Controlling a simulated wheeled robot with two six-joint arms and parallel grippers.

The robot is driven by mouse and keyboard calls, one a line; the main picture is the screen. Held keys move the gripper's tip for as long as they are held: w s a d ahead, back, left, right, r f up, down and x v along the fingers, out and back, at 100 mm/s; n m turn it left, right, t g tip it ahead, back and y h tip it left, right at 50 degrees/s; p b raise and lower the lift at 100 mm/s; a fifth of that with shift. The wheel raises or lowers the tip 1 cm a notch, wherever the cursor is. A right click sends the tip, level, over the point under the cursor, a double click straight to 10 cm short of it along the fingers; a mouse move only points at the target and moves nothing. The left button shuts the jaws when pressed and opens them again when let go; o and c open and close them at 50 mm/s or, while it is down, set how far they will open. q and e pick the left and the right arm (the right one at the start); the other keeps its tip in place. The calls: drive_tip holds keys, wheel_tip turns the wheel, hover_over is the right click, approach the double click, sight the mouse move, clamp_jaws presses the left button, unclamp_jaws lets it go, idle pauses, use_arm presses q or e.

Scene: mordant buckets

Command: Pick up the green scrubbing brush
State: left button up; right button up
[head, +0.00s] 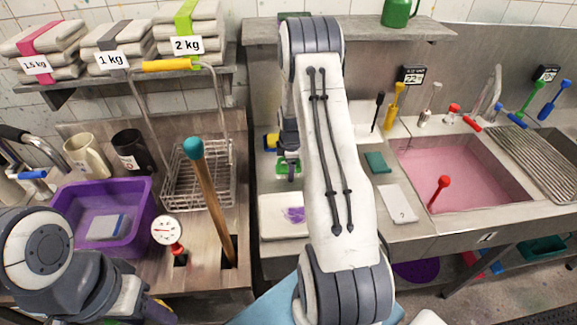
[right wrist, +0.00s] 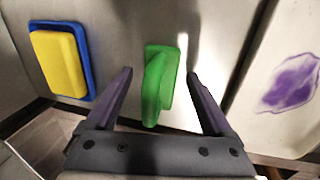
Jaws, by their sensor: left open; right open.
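The green scrubbing brush (right wrist: 158,88) stands on a grey metal surface in the right wrist view. My right gripper (right wrist: 158,76) is open, with one dark purple finger on each side of the brush. I see gaps on both sides and no grip on it. In the head view a green part of the brush (head: 283,167) shows beside my right arm, which hides much of that area. My left gripper (head: 152,310) is at the bottom left, partly cut off by the frame edge, away from the brush.
A yellow block in a blue holder (right wrist: 60,62) is left of the brush. A white board with a purple stain (head: 279,225) lies nearer. A purple tub (head: 66,210), a wire basket (head: 178,190) and a turquoise-topped stick (head: 208,190) are at left. A pink-filled sink (head: 465,170) is at right.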

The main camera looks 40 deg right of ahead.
drive_tip(key=shift+c, duration=0.3)
clamp_jaws()
drive_tip(key=shift+r, duration=0.1)
drive_tip(key=shift+r+b, duration=0.3)
drive_tip(key=shift+r, duration=0.1)
wheel_tip(320, 180, up, 3)
drive_tip(key=shift+f+b, duration=0.2)
drive_tip(key=shift+b, duration=0.4)
drive_tip(key=s+a+r+b, duration=0.1)
drive_tip(key=s+r+b, duration=0.2)
drive_tip(key=s+r, duration=0.4)
drive_tip(key=s, duration=0.4)
drive_tip(key=shift+s+a+r, duration=0.25)
drive_tip(key=shift+s, duration=0.05)
